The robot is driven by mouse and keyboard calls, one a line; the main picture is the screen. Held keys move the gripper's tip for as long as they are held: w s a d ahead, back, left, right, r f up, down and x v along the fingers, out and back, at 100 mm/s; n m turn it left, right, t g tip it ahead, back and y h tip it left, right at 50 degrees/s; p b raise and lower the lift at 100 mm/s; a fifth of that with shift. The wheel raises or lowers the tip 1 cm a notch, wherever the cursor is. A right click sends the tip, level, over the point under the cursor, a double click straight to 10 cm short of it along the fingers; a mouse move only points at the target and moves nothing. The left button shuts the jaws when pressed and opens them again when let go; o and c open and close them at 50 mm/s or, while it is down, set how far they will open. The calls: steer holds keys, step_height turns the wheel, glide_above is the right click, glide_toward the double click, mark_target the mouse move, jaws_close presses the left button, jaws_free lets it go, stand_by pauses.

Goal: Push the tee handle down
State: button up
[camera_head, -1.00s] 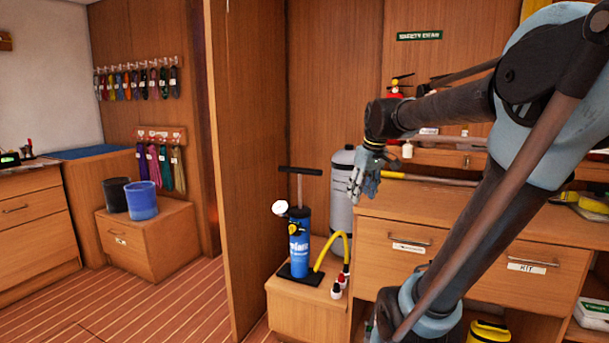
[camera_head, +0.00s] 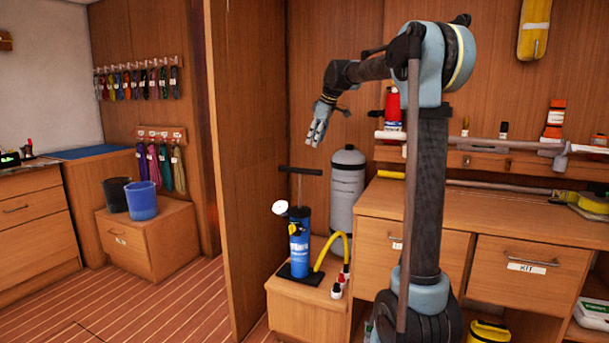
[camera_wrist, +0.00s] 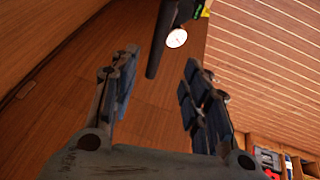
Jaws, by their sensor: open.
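The tee handle (camera_head: 300,170) is a dark crossbar on a rod, standing raised above the blue pump (camera_head: 300,250). The pump has a round white gauge (camera_head: 280,208) and a yellow hose (camera_head: 328,245). My gripper (camera_head: 314,140) is open and empty, with its fingers pointing down, higher in the picture than the handle and slightly right of it. In the wrist view, the handle (camera_wrist: 160,45) shows as a dark bar beyond the open fingers (camera_wrist: 160,72), near the top. The gauge (camera_wrist: 177,38) is beside it. I see no contact with the handle.
The pump stands on a low wooden box (camera_head: 300,308) beside a wooden partition (camera_head: 240,150). A grey cylinder (camera_head: 346,190) stands behind, to the right. A wooden counter with drawers (camera_head: 515,258) is at the right. Space above the handle looks free.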

mark_target(304, 171)
steer(key=x, duration=1.7)
steer(key=shift+f, duration=0.2)
jaws_close()
